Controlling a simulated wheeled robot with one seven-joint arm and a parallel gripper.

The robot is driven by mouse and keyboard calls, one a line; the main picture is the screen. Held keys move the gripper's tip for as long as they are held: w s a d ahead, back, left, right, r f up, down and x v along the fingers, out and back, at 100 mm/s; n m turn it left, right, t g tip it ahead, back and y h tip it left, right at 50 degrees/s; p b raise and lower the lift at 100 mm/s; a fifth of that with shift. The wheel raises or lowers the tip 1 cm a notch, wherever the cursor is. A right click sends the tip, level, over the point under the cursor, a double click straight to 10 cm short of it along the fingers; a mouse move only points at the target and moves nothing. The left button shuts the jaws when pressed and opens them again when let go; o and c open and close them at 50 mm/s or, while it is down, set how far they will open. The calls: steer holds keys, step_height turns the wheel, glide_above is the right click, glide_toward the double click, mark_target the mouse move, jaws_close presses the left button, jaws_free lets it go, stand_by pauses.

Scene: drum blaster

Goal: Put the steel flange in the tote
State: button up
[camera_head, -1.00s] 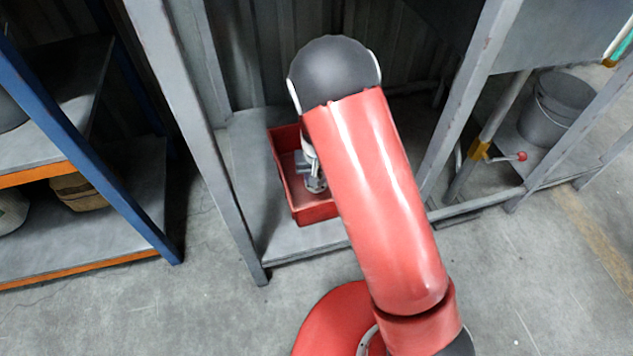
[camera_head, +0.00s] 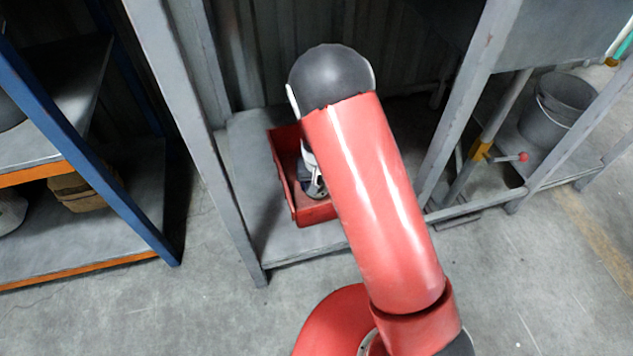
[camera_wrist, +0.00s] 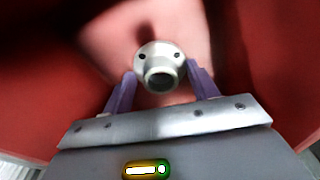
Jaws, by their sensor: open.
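The red tote (camera_head: 318,213) stands on the lower shelf in the head view. My gripper (camera_head: 316,188) is down inside it, partly hidden by my arm. In the wrist view the steel flange (camera_wrist: 160,66) is a pale grey disc with bolt holes and a short round hub facing the camera. My gripper (camera_wrist: 160,76) is open, with its purple fingers on either side of the flange's lower part. Whether the fingers touch it, or it rests on the tote floor, I cannot tell. The flange is not discernible in the head view.
Grey rack posts (camera_head: 188,120) stand on both sides of the tote. The grey shelf (camera_head: 290,243) has bare room left of and in front of the tote. A grey bucket (camera_head: 556,108) stands at right. A blue-framed rack (camera_head: 85,160) stands at left.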

steer(key=s+d+r+y+p, duration=0.1)
steer(key=s+d+r, duration=0.1)
steer(key=r, duration=0.9)
steer(key=s+d+r+p, duration=0.2)
steer(key=r, duration=0.9)
steer(key=s+d+r+t, duration=0.1)
steer(key=s+d+r, duration=0.2)
steer(key=s+r, duration=0.2)
steer(key=s+d+r+m+t, duration=0.1)
steer(key=s+d+r, duration=0.3)
steer(key=s, duration=0.5)
steer(key=s+d+r+t+h, duration=0.1)
steer(key=s+d+r+t, duration=0.1)
steer(key=s+d+r, duration=0.2)
steer(key=s+r, duration=0.2)
steer(key=s, duration=0.2)
steer(key=shift+d+r, duration=0.25)
steer(key=shift+r, duration=0.05)
steer(key=shift+r, duration=0.15)
